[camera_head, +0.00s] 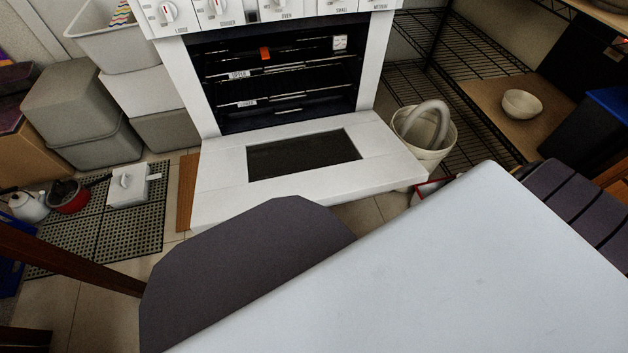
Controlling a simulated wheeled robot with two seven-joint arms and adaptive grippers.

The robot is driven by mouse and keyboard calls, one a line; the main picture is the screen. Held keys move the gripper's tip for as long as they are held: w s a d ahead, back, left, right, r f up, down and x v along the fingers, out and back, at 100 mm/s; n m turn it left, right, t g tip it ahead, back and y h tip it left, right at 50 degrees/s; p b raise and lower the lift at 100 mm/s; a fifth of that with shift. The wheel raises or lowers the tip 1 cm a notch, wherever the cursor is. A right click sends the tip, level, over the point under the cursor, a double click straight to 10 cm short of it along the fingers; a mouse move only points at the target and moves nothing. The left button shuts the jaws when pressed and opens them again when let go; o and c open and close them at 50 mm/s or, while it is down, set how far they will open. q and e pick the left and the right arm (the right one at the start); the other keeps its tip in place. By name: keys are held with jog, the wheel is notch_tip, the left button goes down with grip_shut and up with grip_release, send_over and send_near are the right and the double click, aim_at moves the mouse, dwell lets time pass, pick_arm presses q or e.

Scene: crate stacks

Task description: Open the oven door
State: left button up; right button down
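The white oven (178,68) stands at the top middle of the head view, with a row of knobs along its upper front. Its door (222,170) is folded down and lies roughly flat in front of the oven, with its dark window facing up. The dark oven cavity (270,85) is open to view, with several racks and small labels inside. The door's front edge is partly hidden behind a dark grey chair-like surface. Neither of my grippers shows in this view.
A white tabletop (450,270) and a dark grey seat or backrest (245,265) fill the near foreground. A bucket (435,155) stands right of the door. Grey bins (75,100) are stacked at left. Wire shelving (465,60) is at right. A perforated mat (135,220) lies at left.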

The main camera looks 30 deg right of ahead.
aim_at(317, 196)
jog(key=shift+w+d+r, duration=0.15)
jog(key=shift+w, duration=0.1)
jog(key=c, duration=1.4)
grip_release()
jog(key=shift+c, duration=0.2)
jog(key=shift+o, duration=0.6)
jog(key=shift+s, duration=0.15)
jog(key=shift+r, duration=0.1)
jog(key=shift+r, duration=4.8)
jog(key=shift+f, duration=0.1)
